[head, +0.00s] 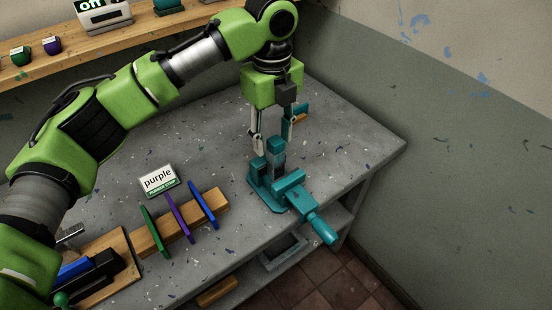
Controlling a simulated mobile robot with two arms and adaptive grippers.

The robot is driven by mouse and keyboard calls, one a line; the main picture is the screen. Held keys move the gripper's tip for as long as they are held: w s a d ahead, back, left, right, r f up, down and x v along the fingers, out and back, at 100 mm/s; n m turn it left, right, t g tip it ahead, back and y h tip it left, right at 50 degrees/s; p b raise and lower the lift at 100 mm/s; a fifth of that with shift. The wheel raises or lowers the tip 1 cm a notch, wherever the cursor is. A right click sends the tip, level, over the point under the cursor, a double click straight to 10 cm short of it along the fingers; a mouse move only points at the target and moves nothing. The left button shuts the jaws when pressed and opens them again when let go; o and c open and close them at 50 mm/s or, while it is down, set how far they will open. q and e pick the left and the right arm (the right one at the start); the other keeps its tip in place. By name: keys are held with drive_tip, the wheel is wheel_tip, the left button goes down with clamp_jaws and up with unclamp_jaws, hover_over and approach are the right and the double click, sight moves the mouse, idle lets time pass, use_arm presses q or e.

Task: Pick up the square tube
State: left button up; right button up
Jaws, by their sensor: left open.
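My left gripper (273,145) points down over the teal vise (289,187) on the grey workbench. Its two fingers are apart, one on each side of a short teal upright block (276,147) at the back of the vise. I cannot tell whether the fingers touch this block, or whether it is the square tube or part of the vise. No other thing shows clearly as a square tube. My right gripper is not in view.
A wooden rack (216,200) holds green, purple and blue flat pieces, with a "purple" sign (159,180) behind it. A wooden tray (122,246) holds dark and blue things at the lower left. A teal and orange item (301,114) lies behind the gripper. The right bench top is clear.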

sight(275, 165)
use_arm(q)
wheel_tip(275, 165, down, 3)
drive_tip(key=shift+f, duration=0.1)
drive_tip(key=f, duration=0.1)
drive_tip(key=f+p, duration=0.1)
drive_tip(key=f, duration=0.1)
drive_tip(key=shift+w+d+p, duration=0.15)
drive_tip(key=shift+d+p, duration=0.05)
drive_tip(key=shift+p, duration=0.1)
wheel_tip(275, 165, down, 3)
drive_tip(key=shift+d+f+p, duration=0.1)
drive_tip(key=shift+f+p, duration=0.1)
drive_tip(key=shift+p, duration=0.2)
drive_tip(key=shift+f, duration=0.1)
drive_tip(key=c, duration=1.1)
clamp_jaws()
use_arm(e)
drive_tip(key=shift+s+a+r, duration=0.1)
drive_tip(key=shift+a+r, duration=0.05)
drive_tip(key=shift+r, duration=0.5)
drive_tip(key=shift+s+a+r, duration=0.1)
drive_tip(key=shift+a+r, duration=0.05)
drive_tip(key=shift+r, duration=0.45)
